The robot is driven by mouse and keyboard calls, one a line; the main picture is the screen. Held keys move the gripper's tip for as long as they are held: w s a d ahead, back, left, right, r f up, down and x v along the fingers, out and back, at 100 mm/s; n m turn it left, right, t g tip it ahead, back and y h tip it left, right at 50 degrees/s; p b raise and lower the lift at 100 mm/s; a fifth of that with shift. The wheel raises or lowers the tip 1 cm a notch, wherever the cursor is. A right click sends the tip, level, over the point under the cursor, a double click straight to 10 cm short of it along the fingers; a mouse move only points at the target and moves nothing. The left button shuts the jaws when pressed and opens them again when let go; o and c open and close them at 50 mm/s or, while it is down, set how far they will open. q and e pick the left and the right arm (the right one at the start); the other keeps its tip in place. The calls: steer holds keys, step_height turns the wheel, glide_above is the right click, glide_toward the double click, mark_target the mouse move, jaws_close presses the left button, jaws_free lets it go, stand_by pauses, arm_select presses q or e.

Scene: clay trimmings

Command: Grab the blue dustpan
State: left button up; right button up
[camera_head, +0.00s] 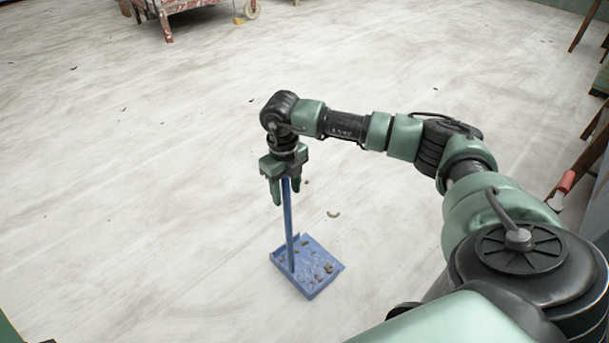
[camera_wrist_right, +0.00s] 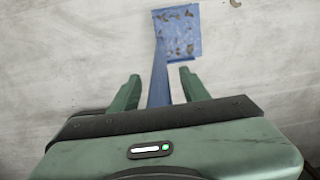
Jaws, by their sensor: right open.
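The blue dustpan (camera_head: 320,283) lies on the floor in the lower middle of the head view, with several brown clay bits in its pan. Its long blue handle stands upright from the pan's left side. My right gripper (camera_head: 286,195) is at the top of the handle, pointing down, with its fingers apart. In the right wrist view the handle passes between the two open fingers of the gripper (camera_wrist_right: 158,86), with gaps on both sides, and the pan (camera_wrist_right: 179,50) shows beyond them. The handle's top is hidden by the gripper. My left gripper is not in view.
The pale floor (camera_head: 130,200) around the dustpan is mostly clear, with small scattered trimmings. A curved clay scrap (camera_head: 333,214) lies behind the pan. A red wheeled cart (camera_head: 170,8) stands at the far back. Wooden legs and a red-handled tool (camera_head: 565,185) are at the right edge.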

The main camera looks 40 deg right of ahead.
jaws_close()
stand_by(1.4)
